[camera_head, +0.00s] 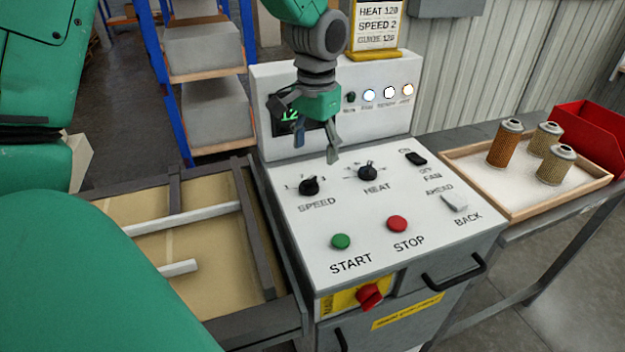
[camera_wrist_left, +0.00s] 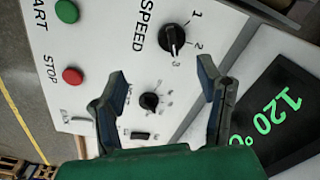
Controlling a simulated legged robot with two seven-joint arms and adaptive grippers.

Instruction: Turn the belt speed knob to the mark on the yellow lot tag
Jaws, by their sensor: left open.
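The black SPEED knob (camera_head: 309,186) sits at the left of the white sloped control panel. In the left wrist view the SPEED knob (camera_wrist_left: 173,40) shows marks 1, 2 and 3, and its white pointer line is toward the 3. The yellow lot tag (camera_head: 376,53) stands on top of the machine and reads HEAT 120, SPEED 2 and a GUIDE line. My left gripper (camera_head: 317,145) is open and empty above the back of the panel, apart from the SPEED knob. In the wrist view the HEAT knob (camera_wrist_left: 149,101) shows between its fingers (camera_wrist_left: 162,92).
Green START (camera_head: 340,242) and red STOP (camera_head: 397,224) buttons are at the panel's front. The FAN switch (camera_head: 416,158) and AHEAD/BACK switch (camera_head: 454,202) are at its right. A green-digit display (camera_head: 283,114) is behind the gripper. A wooden tray (camera_head: 475,171) holds filter cartridges.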

